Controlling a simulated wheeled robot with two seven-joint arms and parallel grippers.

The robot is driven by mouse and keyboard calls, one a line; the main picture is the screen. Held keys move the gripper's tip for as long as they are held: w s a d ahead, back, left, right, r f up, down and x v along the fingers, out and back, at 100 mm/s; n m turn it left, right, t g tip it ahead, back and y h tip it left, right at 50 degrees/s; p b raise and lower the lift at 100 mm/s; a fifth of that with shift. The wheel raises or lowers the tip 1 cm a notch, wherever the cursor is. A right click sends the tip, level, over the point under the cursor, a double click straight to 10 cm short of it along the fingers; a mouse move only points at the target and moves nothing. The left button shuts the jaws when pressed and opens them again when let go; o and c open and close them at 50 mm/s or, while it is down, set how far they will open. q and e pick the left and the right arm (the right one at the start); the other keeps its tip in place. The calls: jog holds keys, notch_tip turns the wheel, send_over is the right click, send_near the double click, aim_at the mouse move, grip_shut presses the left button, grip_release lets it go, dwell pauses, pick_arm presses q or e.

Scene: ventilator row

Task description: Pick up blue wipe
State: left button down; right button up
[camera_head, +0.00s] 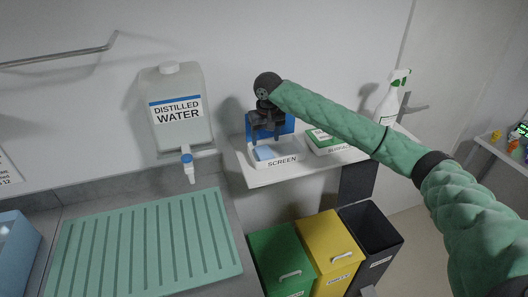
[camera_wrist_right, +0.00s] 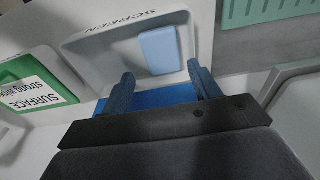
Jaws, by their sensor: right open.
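The blue wipe (camera_head: 264,153) is a small light blue folded piece inside the white SCREEN tray (camera_head: 280,162) on the white shelf. In the right wrist view the wipe (camera_wrist_right: 159,51) lies on the tray floor, near one wall. My right gripper (camera_head: 267,131) is above the tray. In the wrist view its two blue-grey fingers (camera_wrist_right: 162,85) are apart and empty, with the wipe just beyond and between their tips. I cannot tell the exact height of the tips over the wipe. My left gripper is not in view.
A SURFACE tray with a green and white pack (camera_head: 321,136) stands right beside the SCREEN tray. A spray bottle (camera_head: 388,104) stands further right. A distilled water container (camera_head: 177,108) is at left. Green, yellow and dark bins (camera_head: 328,240) stand below the shelf.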

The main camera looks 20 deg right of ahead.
aim_at(264, 151)
jog(key=shift+w+a+f+p, duration=0.1)
jog(key=shift+w+f+p, duration=0.1)
jog(key=shift+f+p, duration=0.6)
jog(key=shift+w+f+p, duration=0.15)
jog(key=shift+f+p, duration=0.5)
jog(key=shift+f, duration=0.1)
jog(key=shift+s+f+p, duration=0.15)
jog(key=shift+f+p, duration=0.35)
jog(key=shift+f, duration=0.3)
jog(key=shift+w+f, duration=0.25)
jog(key=shift+f, duration=0.35)
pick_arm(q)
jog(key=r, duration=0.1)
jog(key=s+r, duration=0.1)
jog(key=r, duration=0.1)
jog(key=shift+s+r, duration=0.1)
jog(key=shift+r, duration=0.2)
pick_arm(e)
jog(key=shift+s, duration=0.1)
jog(key=c, duration=0.6)
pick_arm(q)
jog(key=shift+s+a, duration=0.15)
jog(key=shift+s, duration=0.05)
pick_arm(e)
jog(key=shift+c, duration=1)
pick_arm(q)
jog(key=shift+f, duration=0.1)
